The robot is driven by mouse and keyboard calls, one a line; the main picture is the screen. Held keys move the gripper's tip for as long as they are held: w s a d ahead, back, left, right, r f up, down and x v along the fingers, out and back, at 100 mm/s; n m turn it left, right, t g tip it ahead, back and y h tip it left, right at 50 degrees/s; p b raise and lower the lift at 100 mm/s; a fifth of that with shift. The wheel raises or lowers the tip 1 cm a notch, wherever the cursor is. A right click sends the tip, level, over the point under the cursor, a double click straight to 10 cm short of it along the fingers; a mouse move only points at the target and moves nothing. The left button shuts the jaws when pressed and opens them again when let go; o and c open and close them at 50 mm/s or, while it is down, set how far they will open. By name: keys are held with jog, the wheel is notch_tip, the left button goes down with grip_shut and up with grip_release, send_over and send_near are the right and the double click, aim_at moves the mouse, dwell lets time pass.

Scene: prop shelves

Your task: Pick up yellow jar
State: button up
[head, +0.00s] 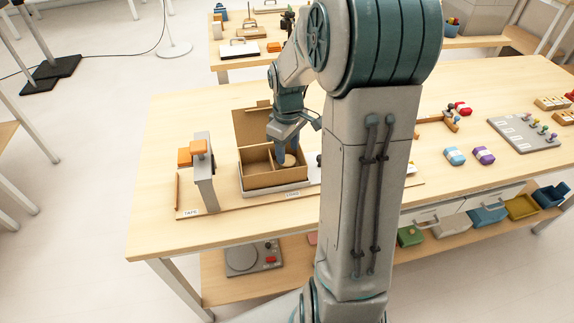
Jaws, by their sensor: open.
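No clearly yellow jar can be made out in the head view. A small pale tan round thing (289,160) shows in the right compartment of an open cardboard box (255,181); I cannot tell whether it is the jar. My gripper (286,153) points down over that compartment, open, with its fingertips close to the round thing. Whether they touch it cannot be told. My arm hides the table to the right of the box.
The box has a raised back flap and a divider. Blue (454,155) and purple (484,155) items lie to the right of my arm.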

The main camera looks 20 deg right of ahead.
aim_at(287, 160)
jog(key=shift+w+f, duration=0.1)
jog(key=shift+f, duration=2.9)
jog(key=c, duration=0.7)
